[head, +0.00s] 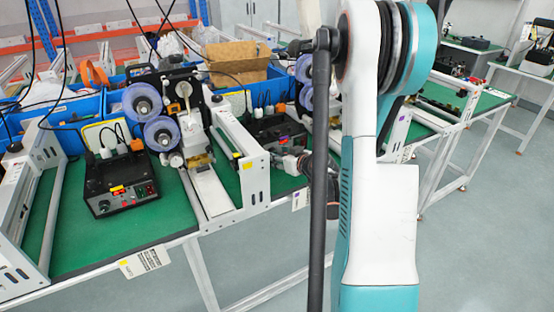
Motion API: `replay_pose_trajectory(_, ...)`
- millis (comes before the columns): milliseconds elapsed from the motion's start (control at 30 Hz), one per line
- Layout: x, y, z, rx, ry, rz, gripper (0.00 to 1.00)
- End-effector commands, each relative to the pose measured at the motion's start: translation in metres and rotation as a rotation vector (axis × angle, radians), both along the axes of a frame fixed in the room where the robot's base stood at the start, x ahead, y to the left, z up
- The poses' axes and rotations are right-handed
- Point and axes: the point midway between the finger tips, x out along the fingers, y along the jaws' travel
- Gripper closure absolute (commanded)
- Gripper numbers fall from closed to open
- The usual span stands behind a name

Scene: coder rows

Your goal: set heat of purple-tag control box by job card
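A black control box (122,186) with an orange-yellow tag, red lit parts and knobs on its front stands on the green mat at left. A second black control box (270,132) stands behind the white frame near the middle; a small red patch and a small purplish patch (299,141) show on its right side. Pale cards stand behind the boxes, one at left (96,134) and one near the middle (236,101); their writing is unreadable. My gripper (291,164) shows partly, left of my arm, close to the second box's right side. Its fingers are too small and hidden to judge.
A reel machine (163,120) with purple-blue rolls stands between the boxes. White metal frames (240,165) rise from the bench. Blue bins (68,115) and a cardboard box (238,62) are behind. Cables hang at upper left. Grey floor (470,240) is open at right.

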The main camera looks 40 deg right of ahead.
Motion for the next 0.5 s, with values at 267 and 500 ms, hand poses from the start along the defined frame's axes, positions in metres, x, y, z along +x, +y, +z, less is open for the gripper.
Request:
replay_pose_trajectory(267,0.02,-0.004,-0.009,-0.001,0.001,0.0,0.57)
replay_pose_trajectory(500,0.021,-0.004,-0.008,-0.001,0.001,0.0,0.57)
